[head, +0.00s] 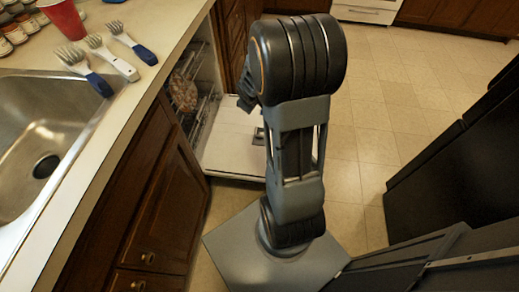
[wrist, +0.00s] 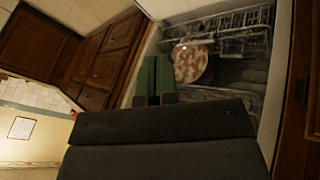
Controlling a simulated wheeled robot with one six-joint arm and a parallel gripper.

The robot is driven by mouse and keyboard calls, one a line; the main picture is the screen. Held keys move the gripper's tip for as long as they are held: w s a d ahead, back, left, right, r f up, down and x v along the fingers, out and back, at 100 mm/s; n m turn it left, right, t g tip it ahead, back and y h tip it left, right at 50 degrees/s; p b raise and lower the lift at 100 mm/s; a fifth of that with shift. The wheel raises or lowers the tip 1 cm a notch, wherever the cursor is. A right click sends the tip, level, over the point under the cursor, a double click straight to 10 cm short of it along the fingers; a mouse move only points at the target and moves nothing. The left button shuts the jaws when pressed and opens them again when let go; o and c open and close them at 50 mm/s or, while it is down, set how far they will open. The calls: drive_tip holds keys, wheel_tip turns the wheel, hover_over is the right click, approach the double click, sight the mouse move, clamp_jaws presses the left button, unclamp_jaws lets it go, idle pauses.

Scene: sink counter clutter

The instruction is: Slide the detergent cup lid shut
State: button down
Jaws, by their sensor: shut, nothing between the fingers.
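The open dishwasher door (head: 228,148) lies lowered, with its pale inner face up. A small dark patch, seemingly the detergent cup (head: 258,136), shows on that face just left of my arm. My arm hides part of it, and I cannot tell how far its lid is slid. My gripper (wrist: 153,75) shows in the wrist view with its two green fingers side by side, shut and empty. In the head view only a dark part of it shows left of the arm, above the door. The cup is not discernible in the wrist view.
The dishwasher rack (wrist: 225,35) holds a patterned round plate (wrist: 190,63). Open tiled floor (head: 365,100) lies right of my arm; a black appliance (head: 465,150) stands beyond.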

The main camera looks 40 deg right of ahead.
drive_tip(key=w+d+f+n+b, duration=0.1)
drive_tip(key=d+f+b, duration=0.25)
drive_tip(key=f, duration=0.65)
drive_tip(key=d+f+n+b, duration=0.15)
drive_tip(key=f+b, duration=0.25)
drive_tip(key=f, duration=0.6)
drive_tip(key=n+t+y+b, duration=0.2)
drive_tip(key=b, duration=0.7)
approach(258, 139)
drive_tip(key=shift+m, duration=0.25)
drive_tip(key=f, duration=0.1)
drive_tip(key=a+f, duration=0.1)
drive_tip(key=f, duration=0.1)
drive_tip(key=a+f, duration=0.1)
drive_tip(key=shift+w+a+f, duration=0.15)
drive_tip(key=shift+w+f, duration=0.15)
drive_tip(key=shift+f, duration=0.05)
drive_tip(key=shift+w+d, duration=0.9)
drive_tip(key=shift+w, duration=0.15)
drive_tip(key=shift+w+d, duration=0.5)
drive_tip(key=shift+w, duration=0.05)
